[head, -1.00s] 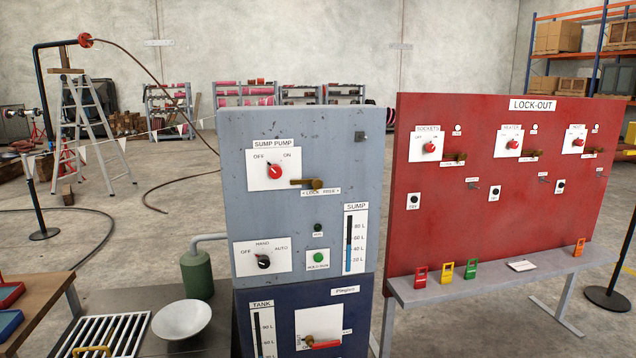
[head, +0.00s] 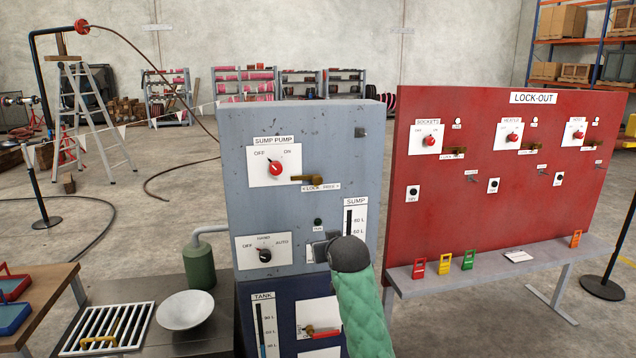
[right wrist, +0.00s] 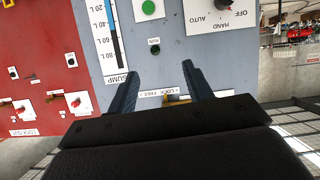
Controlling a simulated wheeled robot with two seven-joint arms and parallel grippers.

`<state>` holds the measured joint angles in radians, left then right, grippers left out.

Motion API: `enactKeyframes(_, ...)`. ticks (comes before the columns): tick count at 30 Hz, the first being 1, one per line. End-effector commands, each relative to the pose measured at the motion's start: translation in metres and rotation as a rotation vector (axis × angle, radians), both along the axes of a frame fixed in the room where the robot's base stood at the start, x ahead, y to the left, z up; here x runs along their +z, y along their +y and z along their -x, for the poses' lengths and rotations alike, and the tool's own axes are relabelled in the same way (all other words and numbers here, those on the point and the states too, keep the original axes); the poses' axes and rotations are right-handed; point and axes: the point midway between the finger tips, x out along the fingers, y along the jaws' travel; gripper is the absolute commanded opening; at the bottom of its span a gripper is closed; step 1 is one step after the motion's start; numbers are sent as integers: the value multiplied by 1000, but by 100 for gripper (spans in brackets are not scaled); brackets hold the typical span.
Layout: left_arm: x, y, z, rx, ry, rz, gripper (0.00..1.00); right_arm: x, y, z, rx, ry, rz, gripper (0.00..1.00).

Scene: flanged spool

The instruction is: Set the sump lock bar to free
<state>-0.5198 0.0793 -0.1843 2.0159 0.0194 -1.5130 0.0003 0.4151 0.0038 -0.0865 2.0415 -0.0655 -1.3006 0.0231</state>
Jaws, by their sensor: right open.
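The sump lock bar (head: 308,179) is a small brass bar lying roughly level below the red sump pump switch (head: 275,168), on the grey panel. A label reading lock and free sits just under it. In the right wrist view, upside down, part of the brass bar (right wrist: 176,99) shows beyond the gripper body, between the fingers. My right gripper (right wrist: 160,70) is open and empty. In the head view it (head: 325,247) is in front of the panel, lower than the bar, and covers the green button and lower sump gauge. My left gripper is out of view.
A black selector knob (head: 265,255) is on the panel's lower left. The blue tank panel (head: 283,312) is below. A red lock-out board (head: 480,200) stands to the right, with tags on its shelf. A white bowl (head: 183,314) and grate (head: 105,330) are at left.

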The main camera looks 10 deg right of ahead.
Motion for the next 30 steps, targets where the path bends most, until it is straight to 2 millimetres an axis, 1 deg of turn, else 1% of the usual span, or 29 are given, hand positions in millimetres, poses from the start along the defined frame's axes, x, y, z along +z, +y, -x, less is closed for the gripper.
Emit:
enactKeyframes(1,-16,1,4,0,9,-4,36,18,-3,-21,-10,-53,-4,51)
enactKeyframes(3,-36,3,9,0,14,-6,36,32,-8,-43,-23,-123,-8,51)
enactKeyframes(5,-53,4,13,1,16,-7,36,39,-12,-59,-32,-177,-10,51)
enactKeyframes(7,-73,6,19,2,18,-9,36,39,-15,-75,-39,-233,-12,51)
enactKeyframes(9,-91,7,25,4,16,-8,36,34,-17,-88,-44,-286,-14,51)
enactKeyframes(12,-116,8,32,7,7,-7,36,32,-21,-105,-47,-376,-16,51)
enactKeyframes(15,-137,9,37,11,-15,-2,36,35,-22,-118,-42,-484,-18,51)
enactKeyframes(18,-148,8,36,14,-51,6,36,47,-19,-122,-27,-598,-24,51)
enactKeyframes(21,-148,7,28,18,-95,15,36,65,-16,-117,-12,-702,-33,51)
enactKeyframes(24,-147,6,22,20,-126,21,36,77,-14,-113,0,-772,-44,51)
enactKeyframes(27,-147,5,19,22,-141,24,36,84,-13,-111,7,-804,-54,51)
enactKeyframes(30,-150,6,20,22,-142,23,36,87,-13,-114,8,-807,-62,51)
